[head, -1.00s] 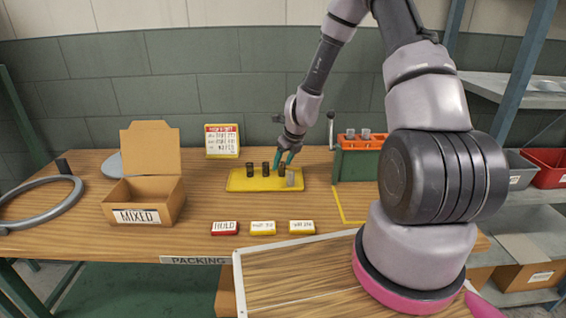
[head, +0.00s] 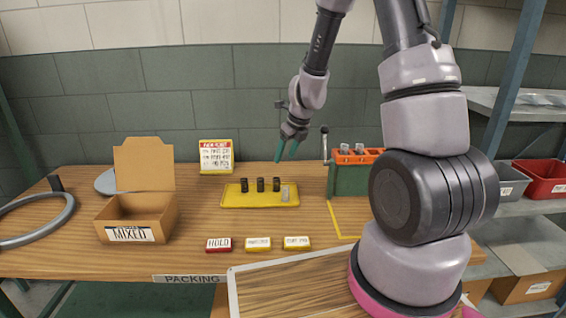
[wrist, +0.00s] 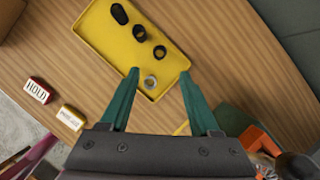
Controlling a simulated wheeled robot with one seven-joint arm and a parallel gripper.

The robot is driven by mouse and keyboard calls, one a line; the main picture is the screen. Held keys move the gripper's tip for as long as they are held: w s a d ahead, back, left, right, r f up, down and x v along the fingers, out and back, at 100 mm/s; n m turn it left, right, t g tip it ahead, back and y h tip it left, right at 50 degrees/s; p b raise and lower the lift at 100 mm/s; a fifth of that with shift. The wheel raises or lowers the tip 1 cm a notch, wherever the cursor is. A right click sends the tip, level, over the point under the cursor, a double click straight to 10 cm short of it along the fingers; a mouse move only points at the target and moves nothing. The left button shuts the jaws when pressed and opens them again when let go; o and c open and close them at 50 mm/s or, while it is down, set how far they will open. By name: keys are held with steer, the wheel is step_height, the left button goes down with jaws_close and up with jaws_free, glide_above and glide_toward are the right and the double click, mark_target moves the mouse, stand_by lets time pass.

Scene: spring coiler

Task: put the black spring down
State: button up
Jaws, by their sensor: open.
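Three black springs stand in a row on the yellow tray (head: 238,203): a left one (head: 244,185), a middle one (head: 261,184) and a right one (head: 276,184). A silver spring (head: 285,193) stands near the tray's right end. My gripper (head: 288,149) is open and empty above and behind the tray's right end. In the wrist view my gripper (wrist: 159,72) has its teal fingers spread, with the silver spring (wrist: 150,82) seen between them. The nearest black spring (wrist: 160,51) there lies beyond the fingertips, apart from them.
A green coiler (head: 347,180) with an orange top holding silver springs stands to the right. A red HOLD block (head: 218,245) and two yellow label blocks lie in front. A sign (head: 216,156) stands behind.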

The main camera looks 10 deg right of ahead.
steer(key=s+r+n+t, duration=0.1)
steer(key=s+r+n, duration=0.2)
steer(key=r+n, duration=0.3)
steer(key=s+r+n+y, duration=0.1)
steer(key=s+r+n, duration=0.2)
steer(key=r, duration=0.5)
steer(key=s+r+n+t, duration=0.1)
steer(key=s+r+n, duration=0.2)
steer(key=r+n, duration=0.3)
steer(key=s+d+r+n, duration=0.1)
steer(key=s+r+n, duration=0.3)
steer(key=s, duration=0.4)
steer(key=s+d+r+n+t+h, duration=0.1)
steer(key=s+d+r+n, duration=0.1)
steer(key=s+r+n, duration=0.3)
steer(key=s+n, duration=0.2)
steer(key=shift+s+d+r+n, duration=0.25)
steer(key=shift+s+r+n, duration=0.05)
steer(key=shift+s, duration=0.1)
